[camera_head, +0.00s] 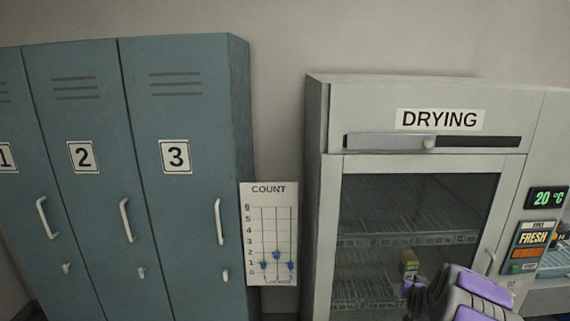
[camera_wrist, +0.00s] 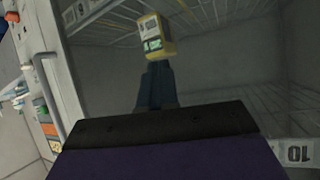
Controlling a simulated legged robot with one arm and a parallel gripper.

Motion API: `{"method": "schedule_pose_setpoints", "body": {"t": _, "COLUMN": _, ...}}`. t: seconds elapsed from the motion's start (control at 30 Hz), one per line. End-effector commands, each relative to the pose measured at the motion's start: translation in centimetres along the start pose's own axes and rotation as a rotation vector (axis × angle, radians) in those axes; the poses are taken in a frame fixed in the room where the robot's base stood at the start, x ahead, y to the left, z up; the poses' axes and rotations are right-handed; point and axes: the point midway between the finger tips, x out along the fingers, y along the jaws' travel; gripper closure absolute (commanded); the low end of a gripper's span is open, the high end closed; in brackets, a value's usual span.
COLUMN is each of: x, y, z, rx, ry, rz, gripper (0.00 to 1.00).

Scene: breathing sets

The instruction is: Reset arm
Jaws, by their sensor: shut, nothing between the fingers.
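My gripper (camera_head: 415,296) is at the lower right of the head view, in front of the glass door of the drying cabinet (camera_head: 415,215). In the wrist view its dark fingers (camera_wrist: 156,84) are together with nothing held. I cannot tell how far the fingers are from the glass.
Blue-grey lockers (camera_head: 185,100) numbered 1, 2 and 3 stand shut at the left. A COUNT board (camera_head: 269,200) with blue sliders hangs between them and the cabinet. The cabinet's door handle (camera_head: 491,262), a 20 °C display (camera_head: 547,198) and a FRESH panel (camera_head: 533,238) are at the right.

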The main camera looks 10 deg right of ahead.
Motion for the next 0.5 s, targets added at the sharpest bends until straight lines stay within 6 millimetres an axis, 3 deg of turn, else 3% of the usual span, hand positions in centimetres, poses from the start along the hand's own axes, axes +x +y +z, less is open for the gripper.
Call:
{"method": "schedule_pose_setpoints", "body": {"t": 0.03, "x": -1.4, "y": -2.3, "z": -0.5, "rx": -0.012, "ry": -0.036, "rz": -0.023, "gripper": 1.00}}
{"method": "schedule_pose_setpoints", "body": {"t": 0.2, "x": -6.2, "y": -8.3, "z": -0.6, "rx": -0.059, "ry": -0.177, "rz": -0.087, "gripper": 1.00}}
{"method": "schedule_pose_setpoints", "body": {"t": 0.37, "x": -12.0, "y": -13.2, "z": 0.4, "rx": -0.117, "ry": -0.312, "rz": -0.137, "gripper": 1.00}}
{"method": "schedule_pose_setpoints", "body": {"t": 0.5, "x": -18.0, "y": -16.6, "z": 1.8, "rx": -0.176, "ry": -0.430, "rz": -0.172, "gripper": 1.00}}
